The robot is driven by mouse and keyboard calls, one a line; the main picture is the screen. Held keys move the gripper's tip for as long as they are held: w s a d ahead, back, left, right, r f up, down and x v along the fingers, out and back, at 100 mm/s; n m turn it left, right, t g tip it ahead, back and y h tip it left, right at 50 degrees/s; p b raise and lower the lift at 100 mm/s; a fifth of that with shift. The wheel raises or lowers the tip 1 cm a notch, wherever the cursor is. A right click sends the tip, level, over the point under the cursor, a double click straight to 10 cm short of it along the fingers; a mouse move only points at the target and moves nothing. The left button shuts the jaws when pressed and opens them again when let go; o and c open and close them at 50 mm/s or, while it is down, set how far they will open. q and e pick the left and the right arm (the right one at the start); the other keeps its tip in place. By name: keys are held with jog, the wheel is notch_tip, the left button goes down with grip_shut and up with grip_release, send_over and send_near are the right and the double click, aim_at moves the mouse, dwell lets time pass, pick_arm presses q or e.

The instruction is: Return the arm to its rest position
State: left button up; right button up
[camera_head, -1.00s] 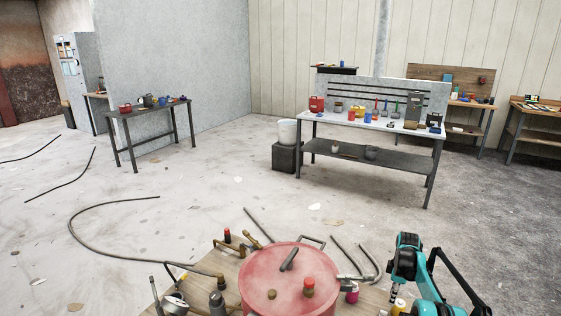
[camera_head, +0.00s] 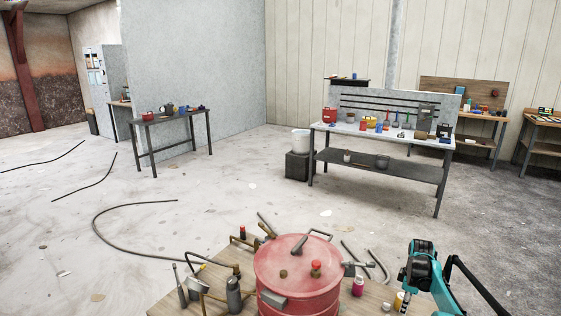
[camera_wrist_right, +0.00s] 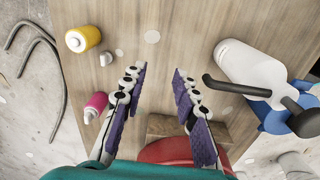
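My right arm, teal and black, is at the lower right in the head view, with its right gripper (camera_head: 403,275) pointing down over the wooden table (camera_head: 222,298). In the right wrist view the right gripper (camera_wrist_right: 158,72) is open; its two purple-padded fingers stand apart with only bare wood seen between the tips. It holds nothing. My left arm and gripper are not in view.
A red lidded pot (camera_head: 297,262) stands on the table, left of the right arm. A workbench (camera_head: 385,135) stands behind, across clear floor.

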jog(key=s+a+r+m+t, duration=0.2)
jog(key=s+a+r+m, duration=0.1)
jog(key=s+a+r, duration=0.6)
jog(key=s+a+r+m+t, duration=0.15)
jog(key=s+a+r, duration=0.25)
jog(key=a+r, duration=0.5)
jog(key=s+a+f+m+t, duration=0.1)
jog(key=s+a+m, duration=0.2)
jog(key=s, duration=0.8)
jog(key=s+a+m+t, duration=0.2)
jog(key=s+a+m, duration=0.1)
jog(key=s, duration=0.8)
jog(key=shift+a+f, duration=0.4)
jog(key=shift+a, duration=0.45)
